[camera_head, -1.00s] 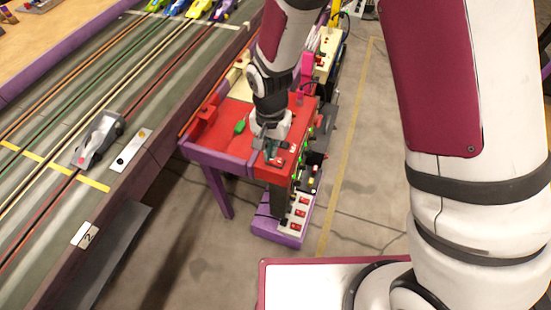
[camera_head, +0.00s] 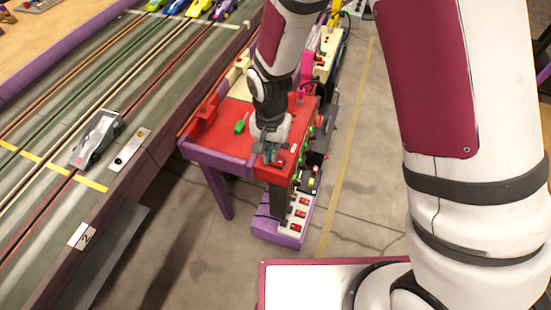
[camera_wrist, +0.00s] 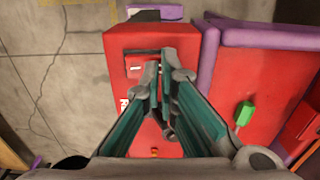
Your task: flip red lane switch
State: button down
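The red station box (camera_head: 237,113) stands beside the track. It also shows in the wrist view (camera_wrist: 200,90). My gripper (camera_head: 270,158) points down at the near right corner of the box top. In the wrist view its teal-lined fingers (camera_wrist: 164,66) come together at the tips over the edge of that plate, with nothing seen between them. I cannot tell whether the tips touch the switch or which way it is set.
A green piece (camera_head: 240,127) lies on the box top, left of my gripper. A purple base with a white panel of red switches (camera_head: 299,212) sits low beside the box. The slot track (camera_head: 60,135) with a grey car (camera_head: 97,138) is at left.

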jog(key=shift+d, duration=0.1)
jog(key=shift+r+p, duration=2.3)
jog(key=shift+r, duration=1.15)
jog(key=shift+r, duration=0.15)
jog(key=s+d+r+n+t+p, duration=0.15)
jog(key=d+r, duration=0.25)
jog(key=r, duration=0.4)
jog(key=s+d+r, duration=0.3)
jog(key=d+r, duration=0.1)
jog(key=r, duration=0.3)
jog(key=s+d+r+t+p, duration=0.15)
jog(key=d+r, duration=0.25)
jog(key=r, duration=0.4)
jog(key=s+d+r, duration=0.2)
jog(key=s+r, duration=0.1)
jog(key=s, duration=0.2)
jog(key=s+d+r+n, duration=0.1)
jog(key=s+d+r, duration=0.2)
jog(key=s, duration=0.3)
jog(key=s+d+r+n+t, duration=0.1)
jog(key=s+d+r, duration=0.2)
jog(key=s, duration=0.2)
jog(key=shift+s+d+r+p, duration=0.15)
jog(key=shift+s+r+p, duration=0.05)
jog(key=shift+p, duration=0.2)
